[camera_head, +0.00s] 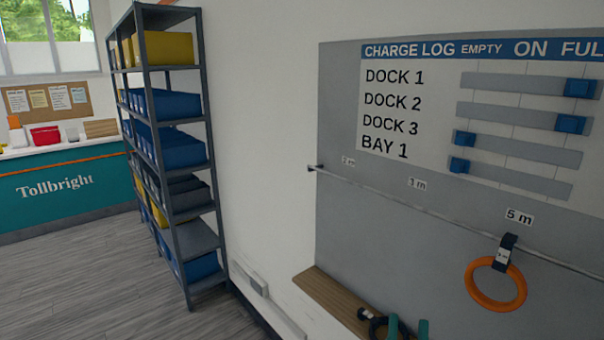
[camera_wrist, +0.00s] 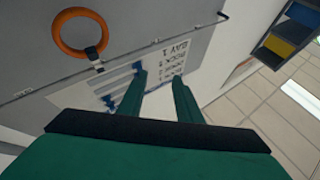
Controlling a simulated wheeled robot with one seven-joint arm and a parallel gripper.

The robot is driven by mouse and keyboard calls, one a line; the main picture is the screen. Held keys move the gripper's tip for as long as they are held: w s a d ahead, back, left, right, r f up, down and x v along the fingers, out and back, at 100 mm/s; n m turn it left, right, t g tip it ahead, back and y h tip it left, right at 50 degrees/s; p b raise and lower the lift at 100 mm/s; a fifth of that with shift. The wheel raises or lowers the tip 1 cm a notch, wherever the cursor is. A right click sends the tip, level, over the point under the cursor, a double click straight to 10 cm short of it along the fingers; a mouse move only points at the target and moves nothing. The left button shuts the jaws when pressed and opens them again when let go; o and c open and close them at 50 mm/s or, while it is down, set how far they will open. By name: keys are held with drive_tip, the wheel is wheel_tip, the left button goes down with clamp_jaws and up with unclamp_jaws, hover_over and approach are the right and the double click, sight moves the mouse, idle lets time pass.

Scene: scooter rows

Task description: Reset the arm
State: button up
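My gripper (camera_wrist: 159,80) shows in the wrist view as two green fingers set apart, with nothing between them. In the head view only the teal fingertips (camera_head: 408,328) show at the bottom edge, in front of the lower part of the grey board (camera_head: 380,240). The rest of my arm is out of that view. Beyond the fingers in the wrist view is the chart (camera_wrist: 178,68) with its dock labels.
An orange ring (camera_head: 496,304) hangs by a dark strap from a thin rail (camera_head: 410,207) on the board. A wooden ledge (camera_head: 330,298) runs below. A charge log with blue sliders (camera_head: 571,124) is above. A shelf rack (camera_head: 190,235) stands left; the floor (camera_head: 80,280) beside it is clear.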

drive_tip(key=s+a+f+n+g+y, duration=0.1)
drive_tip(key=s+a+f+n+y, duration=0.2)
drive_tip(key=f, duration=0.4)
drive_tip(key=s+a+f+n+g+y, duration=0.1)
drive_tip(key=s+a+f, duration=0.25)
drive_tip(key=f, duration=0.35)
drive_tip(key=s+a+f+n+g+y, duration=0.2)
drive_tip(key=s+f, duration=0.3)
drive_tip(key=f, duration=0.2)
drive_tip(key=s+a+f+g, duration=0.1)
drive_tip(key=s+a+f, duration=0.2)
drive_tip(key=s, duration=0.2)
drive_tip(key=s+a+f+m+g, duration=0.1)
drive_tip(key=s+a+f, duration=0.2)
drive_tip(key=s, duration=0.3)
drive_tip(key=s+a+f+g, duration=0.1)
drive_tip(key=s+a+f, duration=0.2)
drive_tip(key=s, duration=0.3)
drive_tip(key=shift+s+a+f+y, duration=0.2)
drive_tip(key=shift+a+f+y, duration=0.1)
drive_tip(key=shift+a+f, duration=0.1)
